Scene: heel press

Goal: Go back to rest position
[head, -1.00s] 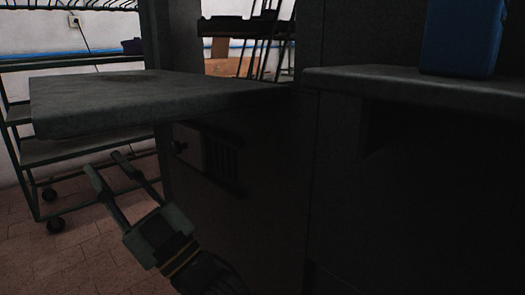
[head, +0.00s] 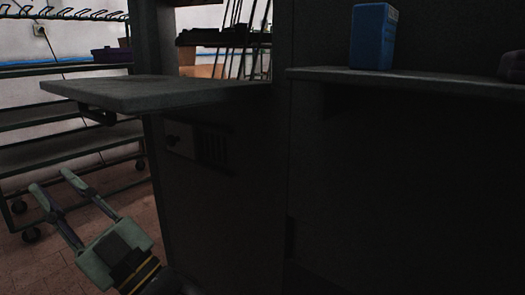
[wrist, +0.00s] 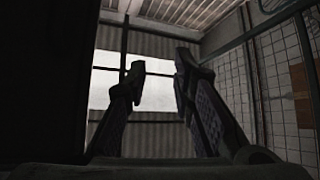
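My gripper (head: 52,182) is at the lower left of the head view, below and in front of the grey side shelf of the machine (head: 130,92). Its two fingers are spread apart with nothing between them. In the wrist view my gripper (wrist: 157,80) also shows two separated fingers, with a bright window and a corrugated ceiling behind them. It touches nothing that I can see.
A dark machine body (head: 215,220) fills the middle and right. A blue box (head: 373,37) stands on its right ledge (head: 430,80). A wheeled rack (head: 70,155) with a purple bin (head: 110,55) stands at the left. Tiled floor (head: 90,265) shows below.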

